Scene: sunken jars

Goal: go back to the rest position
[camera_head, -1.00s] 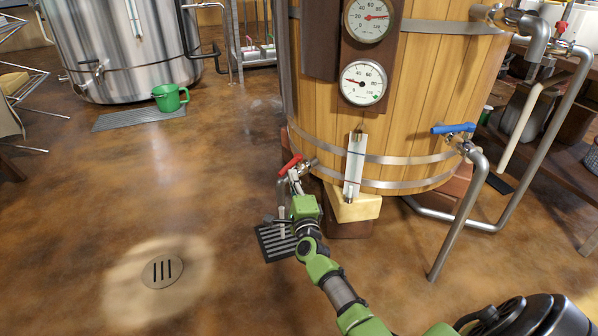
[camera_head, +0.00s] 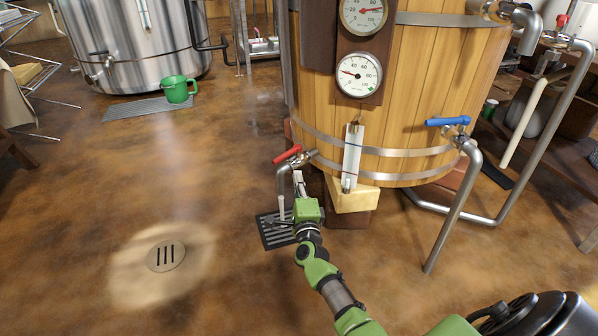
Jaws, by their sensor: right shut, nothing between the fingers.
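My right gripper (camera_head: 298,180) is on the green arm that comes in from the bottom right. It is shut and empty. It is close to the small tap with the red handle (camera_head: 287,154) on the wooden vat (camera_head: 430,100), just below and right of the handle in the picture. I cannot tell whether it touches the tap's pipe. My left gripper is not in view.
A dark slotted grate (camera_head: 273,235) lies on the floor under the tap. A blue-handled valve (camera_head: 447,122) with a steel pipe stands at the right. A green jug (camera_head: 178,91) is by the steel tank (camera_head: 140,45). The left floor is open around a round drain (camera_head: 165,255).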

